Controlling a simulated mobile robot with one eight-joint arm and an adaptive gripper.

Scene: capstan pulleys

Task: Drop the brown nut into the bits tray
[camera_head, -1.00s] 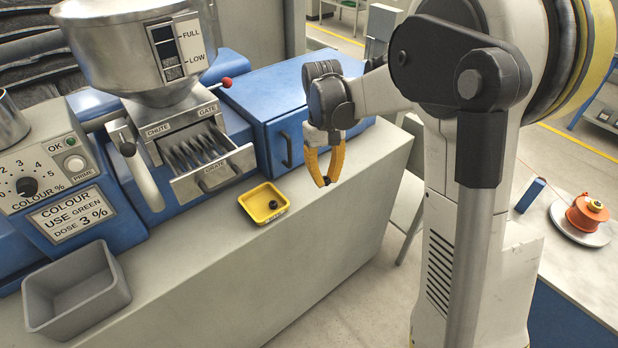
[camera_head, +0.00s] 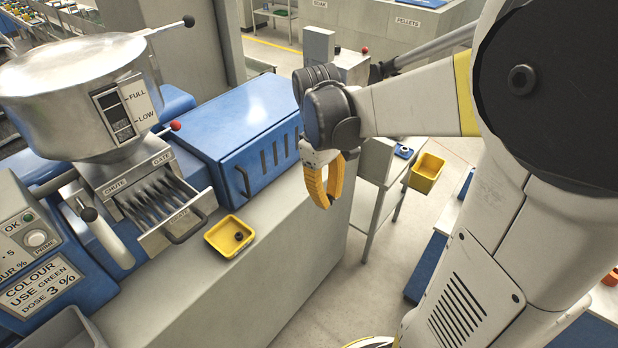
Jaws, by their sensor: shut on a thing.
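My gripper (camera_head: 322,203), with yellow fingers, points down in the air beyond the right end of the grey bench. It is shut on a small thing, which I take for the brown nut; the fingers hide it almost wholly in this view. A shallow yellow tray (camera_head: 211,238) sits on the bench top, left of and apart from my gripper. A small dark nut (camera_head: 239,237) lies inside it. A deeper yellow bin (camera_head: 427,172) stands at the right, behind my gripper. No label shows which is the bits tray.
A steel hopper (camera_head: 75,75) and an open grate drawer (camera_head: 170,225) stand at the left. A blue cabinet (camera_head: 235,120) stands behind the tray. A small grey stand (camera_head: 375,165) bears a blue piece (camera_head: 404,152) beside the bin. Open floor lies right of the bench.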

